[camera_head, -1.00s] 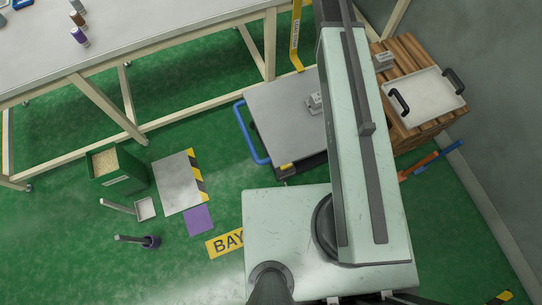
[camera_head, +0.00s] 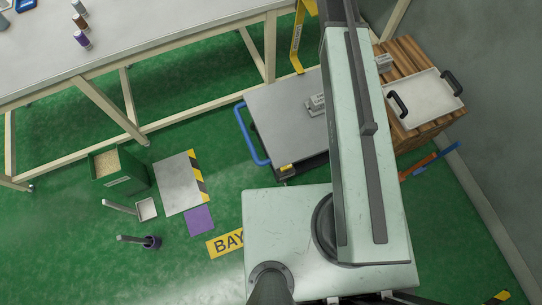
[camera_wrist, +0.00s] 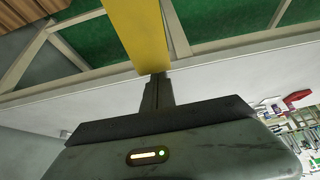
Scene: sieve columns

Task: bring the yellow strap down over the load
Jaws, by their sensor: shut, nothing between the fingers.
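The yellow strap (camera_head: 297,45), a flat band with dark lettering, stands up beside the bench at the back; its top runs out of the head view beside my arm. In the wrist view the strap (camera_wrist: 138,30) fills the upper middle, close in front of my gripper (camera_wrist: 158,78). My gripper is shut and empty, its fingertips at the strap's near end; I cannot tell whether they touch. In the head view my arm hides my gripper. A small grey block (camera_head: 316,104), possibly the load, sits on the grey cart (camera_head: 275,125), partly hidden by my arm.
The cart has a blue handle (camera_head: 250,135). A wooden crate (camera_head: 438,125) with a white tray (camera_head: 425,98) stands right of my arm. The long bench (camera_head: 150,45) spans the upper left. A green bin (camera_head: 122,178) stands on the open green floor at left.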

